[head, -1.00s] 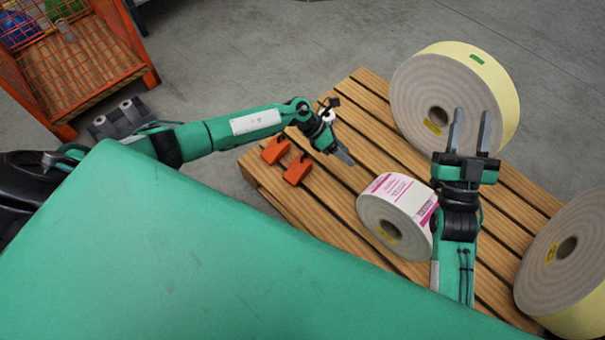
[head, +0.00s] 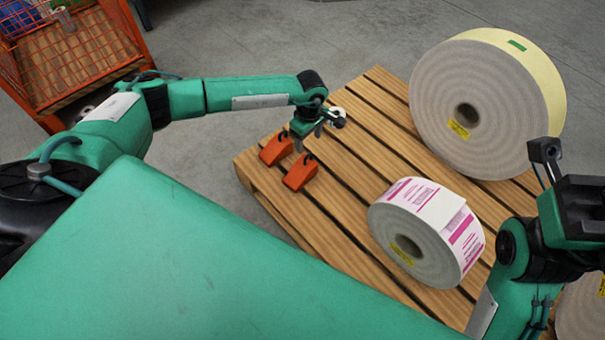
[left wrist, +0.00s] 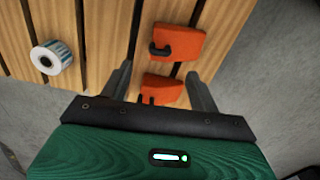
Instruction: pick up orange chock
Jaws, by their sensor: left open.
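Two orange chocks with black handles lie side by side near the left edge of the wooden pallet. In the head view one chock (head: 276,150) is at the left and the other chock (head: 300,173) is nearer the front. My left gripper (head: 309,132) is open above and just behind them, pointing down. In the left wrist view one chock (left wrist: 163,88) shows between the open fingers, partly hidden by the gripper body. The other chock (left wrist: 180,43) lies just beyond the fingertips. My right gripper (head: 588,205) is at the right edge, its fingers not clearly seen.
The slatted pallet (head: 335,215) carries a printed label roll (head: 430,215) and a large yellow-edged roll (head: 470,95). A small white roll (left wrist: 52,57) stands near the chocks. An orange wire-mesh crate (head: 75,65) is at the back left.

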